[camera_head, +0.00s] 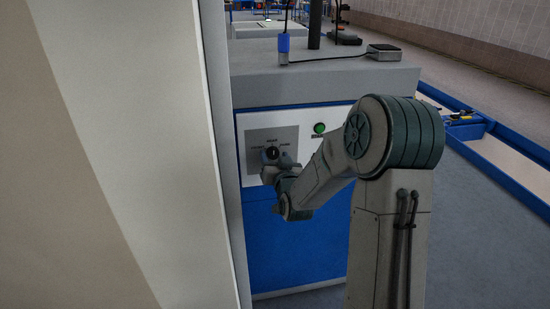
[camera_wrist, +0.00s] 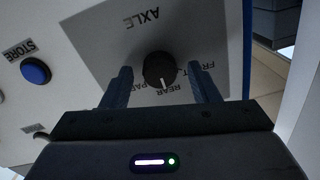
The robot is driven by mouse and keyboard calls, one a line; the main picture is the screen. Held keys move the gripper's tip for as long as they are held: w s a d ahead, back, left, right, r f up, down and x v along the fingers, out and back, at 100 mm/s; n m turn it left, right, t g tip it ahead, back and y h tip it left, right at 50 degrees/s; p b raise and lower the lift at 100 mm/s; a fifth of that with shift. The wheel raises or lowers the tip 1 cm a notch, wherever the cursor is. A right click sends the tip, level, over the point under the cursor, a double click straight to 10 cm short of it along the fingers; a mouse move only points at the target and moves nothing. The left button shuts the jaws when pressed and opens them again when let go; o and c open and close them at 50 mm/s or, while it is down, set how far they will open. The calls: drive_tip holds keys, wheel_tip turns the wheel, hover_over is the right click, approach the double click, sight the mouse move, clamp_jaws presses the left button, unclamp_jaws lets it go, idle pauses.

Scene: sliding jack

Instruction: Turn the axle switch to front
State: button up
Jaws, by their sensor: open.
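The axle switch (camera_wrist: 160,70) is a round black knob on a grey plate marked AXLE (camera_wrist: 100,30), which appears upside down in the wrist view. Its white pointer line is at the knob's lower edge, toward the REAR label. The FRONT label is partly hidden behind the right finger, and another label left of REAR is partly covered. My gripper (camera_wrist: 160,76) is open, with one finger on each side of the knob and gaps visible between. In the head view the knob (camera_head: 271,153) is dark, with my gripper (camera_head: 278,168) close against it.
A blue STORE button (camera_wrist: 36,71) is left of the plate in the wrist view. A green button (camera_head: 319,128) is on the same white panel. A pale column (camera_head: 130,150) stands close on the left. A grey countertop (camera_head: 310,80) with a small device is above.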

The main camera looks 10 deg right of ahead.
drive_tip(key=c, duration=1)
drive_tip(key=shift+f+n+b, duration=0.1)
drive_tip(key=shift+n+b, duration=0.2)
drive_tip(key=shift+b, duration=0.35)
drive_tip(key=n+b, duration=0.1)
drive_tip(key=b, duration=0.2)
drive_tip(key=shift+f+n, duration=0.2)
drive_tip(key=shift+n, duration=0.2)
drive_tip(key=n+b, duration=0.3)
drive_tip(key=b, duration=0.2)
drive_tip(key=shift+b, duration=0.35)
drive_tip(key=n+b, duration=0.3)
drive_tip(key=b, duration=0.1)
drive_tip(key=shift+r+n, duration=0.1)
drive_tip(key=shift+n, duration=0.3)
drive_tip(key=n+b, duration=0.2)
drive_tip(key=b, duration=0.1)
drive_tip(key=shift+r+h, duration=0.2)
drive_tip(key=shift+h, duration=0.1)
drive_tip(key=shift+n+g, duration=0.3)
